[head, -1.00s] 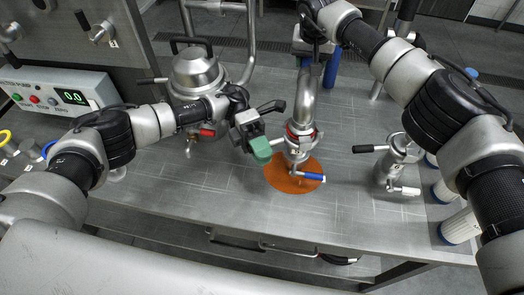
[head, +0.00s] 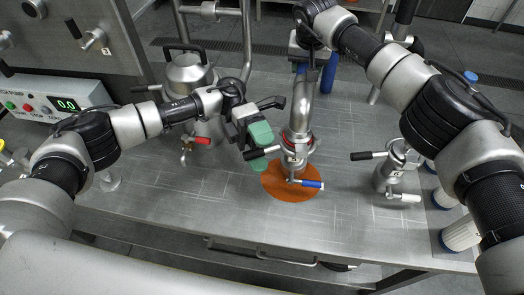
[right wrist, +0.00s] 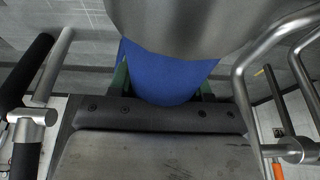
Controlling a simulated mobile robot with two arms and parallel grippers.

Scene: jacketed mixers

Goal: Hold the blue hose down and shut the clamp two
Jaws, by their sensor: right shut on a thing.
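A steel pipe elbow (head: 302,100) comes down to a fitting with a clamp (head: 296,143) above an orange disc (head: 290,187). The clamp's lever ends in a black grip (head: 262,152) pointing left. My left gripper (head: 259,149) has its green fingers apart, one above and one below this grip in the picture; I cannot tell whether they touch it. My right gripper (right wrist: 165,85) is shut on the blue hose (right wrist: 165,75), with green fingers at both sides. In the head view my right arm hides most of the hose. I cannot read a number on this clamp.
A blue-handled valve (head: 308,184) sits below the fitting. A domed steel vessel (head: 188,78) stands behind my left arm, with a red-handled valve (head: 198,141). Another steel fitting with a black lever (head: 368,155) stands at right. Bare bench lies in front.

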